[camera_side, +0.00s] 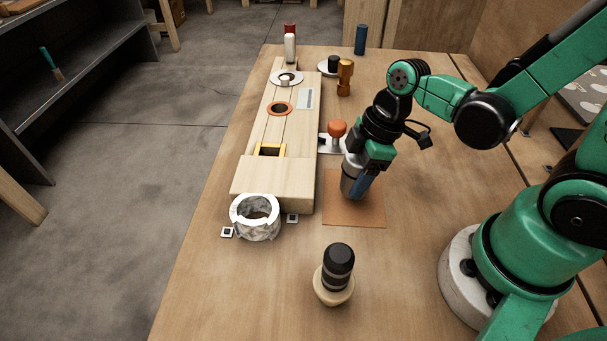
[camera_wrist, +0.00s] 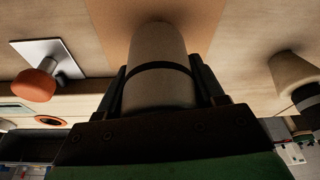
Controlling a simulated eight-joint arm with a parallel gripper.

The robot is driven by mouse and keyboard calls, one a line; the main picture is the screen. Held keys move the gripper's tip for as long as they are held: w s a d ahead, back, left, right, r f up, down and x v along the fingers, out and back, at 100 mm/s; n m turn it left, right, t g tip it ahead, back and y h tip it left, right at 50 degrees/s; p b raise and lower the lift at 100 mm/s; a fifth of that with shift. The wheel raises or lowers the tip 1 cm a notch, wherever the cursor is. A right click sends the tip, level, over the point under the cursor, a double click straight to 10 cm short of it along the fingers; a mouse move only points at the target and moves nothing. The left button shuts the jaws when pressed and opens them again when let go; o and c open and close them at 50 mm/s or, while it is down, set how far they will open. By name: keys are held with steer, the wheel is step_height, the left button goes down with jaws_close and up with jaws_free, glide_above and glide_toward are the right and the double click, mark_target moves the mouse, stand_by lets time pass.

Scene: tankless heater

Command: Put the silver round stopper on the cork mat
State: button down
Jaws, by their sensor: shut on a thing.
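My gripper (camera_side: 360,183) is shut on the silver round stopper (camera_side: 348,182) and holds it upright over the cork mat (camera_side: 362,213). In the wrist view the stopper (camera_wrist: 158,45) is a pale grey cylinder with a dark band, between the two fingers of my gripper (camera_wrist: 160,85). The mat (camera_wrist: 108,18) is a flat orange-brown square on the table and shows around the stopper's far end. The stopper's lower end is at or very close to the mat; I cannot tell whether it touches. My gripper hides part of the stopper in the side view.
A long wooden block (camera_side: 275,178) stands left of the mat. An orange-knobbed piece (camera_side: 337,129) is just behind the mat. A black-topped piece on a pale round base (camera_side: 335,290) and a white ring (camera_side: 256,231) stand nearer the front. The table right of the mat is clear.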

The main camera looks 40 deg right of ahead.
steer(key=shift+r, duration=2.45)
steer(key=w+d+r+m+t+h, duration=0.1)
steer(key=w+d+r+m+h, duration=0.15)
steer(key=w+r+m, duration=0.75)
step_height(320, 180, up, 3)
steer(key=n+g+y, duration=0.1)
steer(key=n+y, duration=0.2)
steer(key=n, duration=0.8)
glide_above(356, 157)
steer(key=f, duration=1.9)
steer(key=shift+s+d+f, duration=0.1)
steer(key=shift+d+f, duration=0.1)
steer(key=shift+f, duration=0.15)
steer(key=shift+c, duration=0.5)
jaws_free()
